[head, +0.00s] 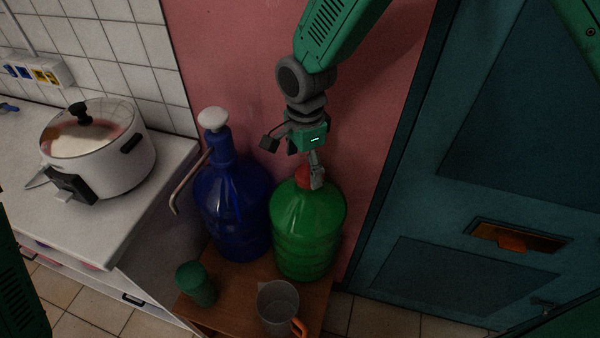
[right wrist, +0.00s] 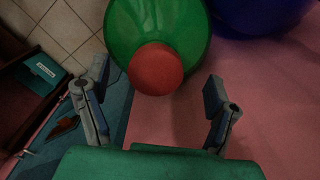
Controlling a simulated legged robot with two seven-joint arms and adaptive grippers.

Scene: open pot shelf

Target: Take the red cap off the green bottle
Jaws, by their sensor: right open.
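The green bottle (head: 308,230) stands upright on a small wooden table, with the red cap (head: 302,177) on its neck. My right gripper (head: 316,178) reaches down from above to the cap, and its fingers partly cover it in the head view. In the right wrist view the red cap (right wrist: 155,68) lies between the two spread fingers of the right gripper (right wrist: 156,80), with a gap on each side. The green bottle (right wrist: 160,25) shows behind it. The right gripper is open and empty. My left gripper is not in view.
A blue bottle (head: 232,215) with a pump and curved spout stands close left of the green bottle. A green cup (head: 195,284) and a clear jug (head: 278,305) stand in front on the wooden table (head: 236,318). A white pot (head: 118,172) sits on the left counter. A pink wall is behind.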

